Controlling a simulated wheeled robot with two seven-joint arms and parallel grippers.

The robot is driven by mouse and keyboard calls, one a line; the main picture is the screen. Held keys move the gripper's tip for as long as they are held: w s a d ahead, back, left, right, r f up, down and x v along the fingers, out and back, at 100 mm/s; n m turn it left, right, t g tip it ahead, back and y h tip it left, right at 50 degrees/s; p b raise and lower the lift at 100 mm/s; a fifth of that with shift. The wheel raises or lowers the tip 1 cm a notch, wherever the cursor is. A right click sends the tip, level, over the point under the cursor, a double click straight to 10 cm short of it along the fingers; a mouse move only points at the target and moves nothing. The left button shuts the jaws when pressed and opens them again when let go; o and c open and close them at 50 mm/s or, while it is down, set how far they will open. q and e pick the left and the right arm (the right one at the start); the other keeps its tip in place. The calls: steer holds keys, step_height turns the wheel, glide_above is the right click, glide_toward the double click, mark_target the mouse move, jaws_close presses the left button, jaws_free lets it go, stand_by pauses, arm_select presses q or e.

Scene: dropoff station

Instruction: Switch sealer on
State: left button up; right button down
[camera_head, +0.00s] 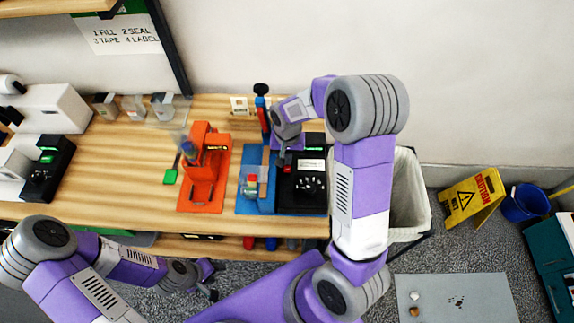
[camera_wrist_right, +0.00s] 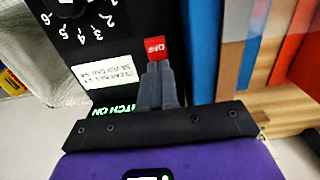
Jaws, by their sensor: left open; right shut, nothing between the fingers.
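The sealer stands on the wooden table, with a blue base (camera_head: 257,205) and a black control box (camera_head: 314,203) with a dial. In the right wrist view, the black box (camera_wrist_right: 95,55) carries a red switch (camera_wrist_right: 155,48) reading OFF, seen upside down. My right gripper (camera_wrist_right: 157,68) is shut and empty, its tips right at the switch's edge; I cannot tell whether they touch. In the head view the right gripper (camera_head: 284,151) is over the back of the sealer. My left gripper (camera_head: 209,282) is open and empty, below the table's front edge.
An orange machine (camera_head: 201,190) stands left of the sealer. A green-tipped item (camera_head: 170,177) and small bins (camera_head: 134,106) are further left. A white-lined bin (camera_head: 408,200) stands right of the table. A yellow caution sign (camera_head: 470,198) is on the floor.

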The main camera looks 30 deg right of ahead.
steer(key=shift+r+p, duration=2.5)
steer(key=shift+r, duration=0.95)
